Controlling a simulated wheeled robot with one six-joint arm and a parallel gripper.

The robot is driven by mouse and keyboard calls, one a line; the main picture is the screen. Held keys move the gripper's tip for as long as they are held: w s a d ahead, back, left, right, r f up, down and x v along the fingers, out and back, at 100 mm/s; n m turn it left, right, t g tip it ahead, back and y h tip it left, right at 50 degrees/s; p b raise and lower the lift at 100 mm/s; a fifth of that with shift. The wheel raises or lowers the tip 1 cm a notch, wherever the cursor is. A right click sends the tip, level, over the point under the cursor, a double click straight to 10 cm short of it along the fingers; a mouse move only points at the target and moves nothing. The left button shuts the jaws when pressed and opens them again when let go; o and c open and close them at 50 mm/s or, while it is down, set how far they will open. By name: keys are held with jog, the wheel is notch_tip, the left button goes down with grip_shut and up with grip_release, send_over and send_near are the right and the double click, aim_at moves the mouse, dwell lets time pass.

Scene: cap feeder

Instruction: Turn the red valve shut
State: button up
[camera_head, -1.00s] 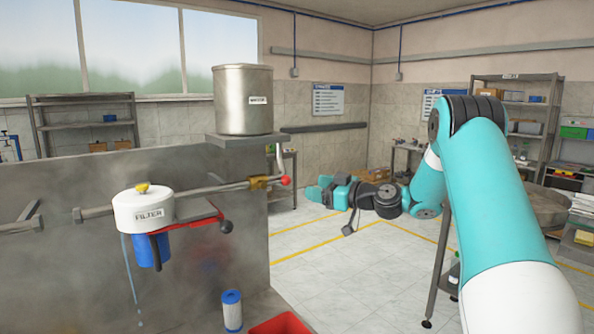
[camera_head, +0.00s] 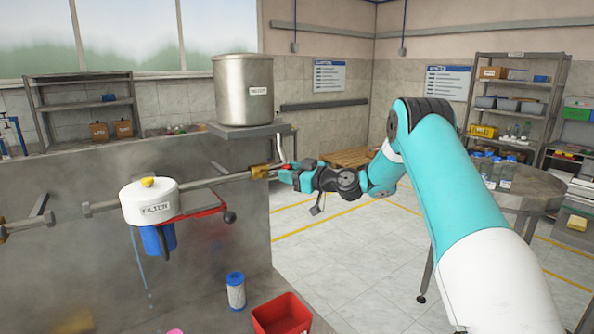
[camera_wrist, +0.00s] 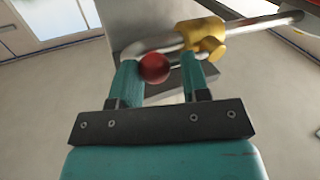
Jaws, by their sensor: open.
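The valve has a brass body (camera_head: 261,172) on the pipe along the grey wall, below the tank. In the wrist view the brass body (camera_wrist: 203,38) is just beyond the fingertips. Its silver lever ends in a red ball knob (camera_wrist: 155,68). My gripper (camera_head: 287,170) is open at the knob, reaching in from the right. In the wrist view the knob is between the two teal fingers, close to the left finger; I cannot tell whether they touch. In the head view the fingers hide most of the knob and lever.
A metal tank (camera_head: 243,90) stands on a ledge above the valve. A white filter housing (camera_head: 150,203) with a red wrench (camera_head: 200,211) hangs left of it. A filter cartridge (camera_head: 235,290) and red bin (camera_head: 282,316) are below. A round table (camera_head: 525,190) stands right.

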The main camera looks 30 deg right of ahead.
jog(key=shift+d+r, duration=0.1)
jog(key=shift+d, duration=0.05)
grip_shut()
